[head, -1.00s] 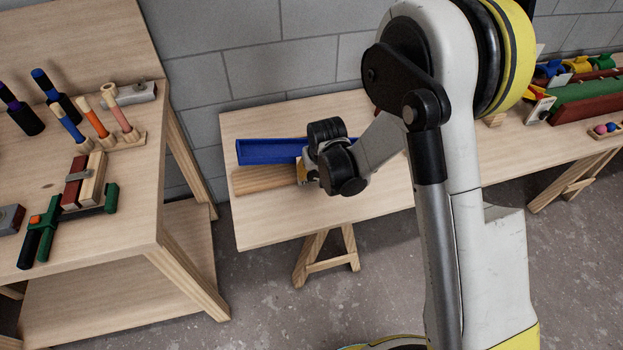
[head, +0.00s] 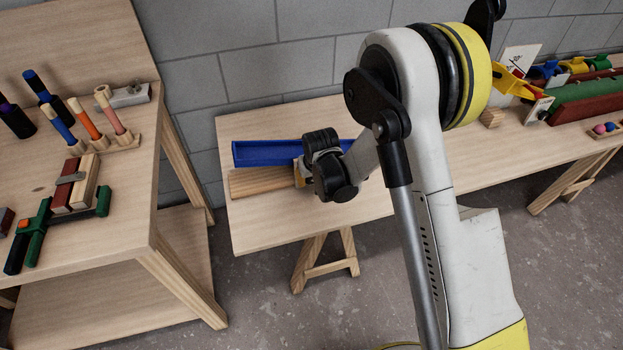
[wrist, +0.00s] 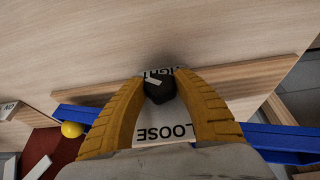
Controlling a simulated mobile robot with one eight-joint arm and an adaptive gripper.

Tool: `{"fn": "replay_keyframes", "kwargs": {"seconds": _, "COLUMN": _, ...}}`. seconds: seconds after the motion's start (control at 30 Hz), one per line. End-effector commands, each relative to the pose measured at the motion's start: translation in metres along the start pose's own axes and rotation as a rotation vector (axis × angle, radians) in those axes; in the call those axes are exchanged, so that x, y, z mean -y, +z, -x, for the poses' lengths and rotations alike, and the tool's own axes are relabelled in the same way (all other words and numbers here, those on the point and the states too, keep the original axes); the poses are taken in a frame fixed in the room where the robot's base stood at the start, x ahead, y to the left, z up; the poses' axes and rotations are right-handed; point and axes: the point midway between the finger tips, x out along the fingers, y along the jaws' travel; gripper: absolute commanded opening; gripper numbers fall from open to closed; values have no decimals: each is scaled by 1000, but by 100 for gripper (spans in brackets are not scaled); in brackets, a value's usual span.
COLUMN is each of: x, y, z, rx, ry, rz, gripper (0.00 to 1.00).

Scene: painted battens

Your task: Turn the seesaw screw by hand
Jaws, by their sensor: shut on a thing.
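A black knob (wrist: 159,88), the seesaw screw's head, stands in the middle of the wrist view, with a pale pointer mark on its top. Behind it is a white label plate (wrist: 168,131) reading TIGHT and LOOSE. The two yellow fingers of my gripper (wrist: 160,84) are closed on either side of the knob. In the head view my gripper (head: 328,168) is over the left end of the long bench, at the blue trough (head: 265,153) and a wooden batten (head: 262,182). There my wrist hides the knob.
A yellow ball (wrist: 72,129) lies by the blue trough at left in the wrist view. A workbench (head: 128,200) with pegs and clamps stands at left. The long bench (head: 275,235) is clear at its front.

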Motion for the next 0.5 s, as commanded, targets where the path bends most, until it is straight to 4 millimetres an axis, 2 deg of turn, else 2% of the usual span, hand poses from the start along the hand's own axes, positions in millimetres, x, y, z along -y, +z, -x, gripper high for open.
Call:
{"fn": "replay_keyframes", "kwargs": {"seconds": 0.27, "x": 0, "y": 0, "z": 0, "rx": 0, "ry": -30, "rz": -13, "gripper": 6}}
{"fn": "replay_keyframes", "kwargs": {"seconds": 0.5, "x": -2, "y": 0, "z": 0, "rx": 0, "ry": -148, "rz": -65, "gripper": 6}}
